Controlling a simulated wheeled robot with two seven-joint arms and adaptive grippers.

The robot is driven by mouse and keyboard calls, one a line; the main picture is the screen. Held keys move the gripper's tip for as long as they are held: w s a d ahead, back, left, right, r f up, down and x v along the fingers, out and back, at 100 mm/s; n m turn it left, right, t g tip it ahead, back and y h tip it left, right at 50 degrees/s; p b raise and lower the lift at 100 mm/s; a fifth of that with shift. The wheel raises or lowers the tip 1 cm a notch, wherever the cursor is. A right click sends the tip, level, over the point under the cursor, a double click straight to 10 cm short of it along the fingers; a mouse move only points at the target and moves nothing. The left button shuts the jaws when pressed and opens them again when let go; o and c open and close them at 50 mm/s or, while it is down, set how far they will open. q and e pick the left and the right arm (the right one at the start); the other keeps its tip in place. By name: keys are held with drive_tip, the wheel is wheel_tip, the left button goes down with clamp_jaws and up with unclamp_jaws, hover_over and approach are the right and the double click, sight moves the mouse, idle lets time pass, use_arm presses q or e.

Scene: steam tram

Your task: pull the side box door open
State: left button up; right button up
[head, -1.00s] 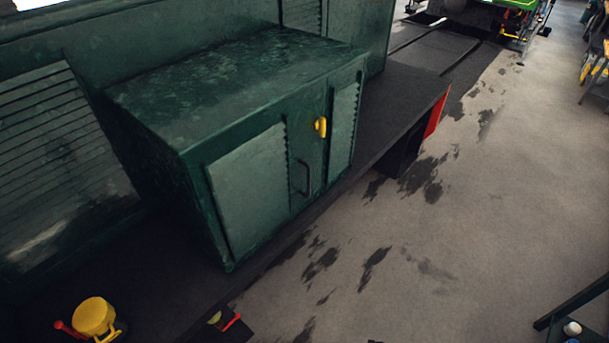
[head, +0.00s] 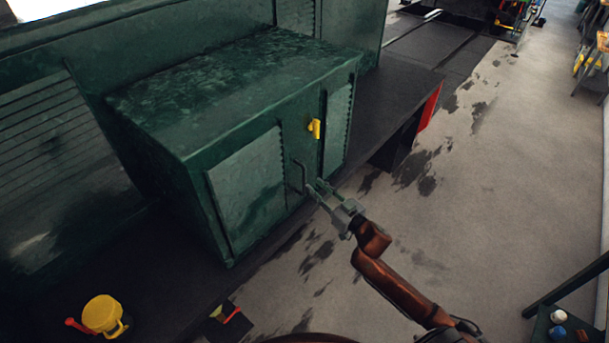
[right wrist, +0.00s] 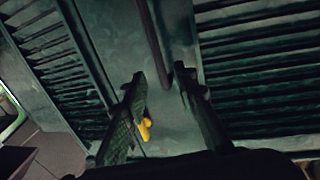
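The dark green side box (head: 235,95) stands on the tram's running board. Its front has a door panel (head: 248,190) that looks shut, with a thin dark handle (head: 297,172) near that panel's right edge. A yellow latch (head: 314,129) sits above and right of the handle; it also shows in the right wrist view (right wrist: 146,127). My right gripper (head: 315,188) is open beside the handle, fingers toward the box front. In the right wrist view the spread fingers (right wrist: 160,78) are close to the front; I cannot tell whether they touch the handle. My left gripper is out of view.
The dark running board (head: 400,95) continues past the box's right end.

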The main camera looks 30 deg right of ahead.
sight(305, 177)
drive_tip(key=w, duration=0.3)
drive_tip(key=w+a, duration=0.1)
drive_tip(key=w, duration=0.3)
drive_tip(key=shift+w+a+f+p, duration=0.1)
drive_tip(key=shift+w+a+p, duration=0.1)
drive_tip(key=shift+p, duration=0.2)
drive_tip(key=shift+s, duration=0.1)
drive_tip(key=shift+c, duration=0.7)
clamp_jaws()
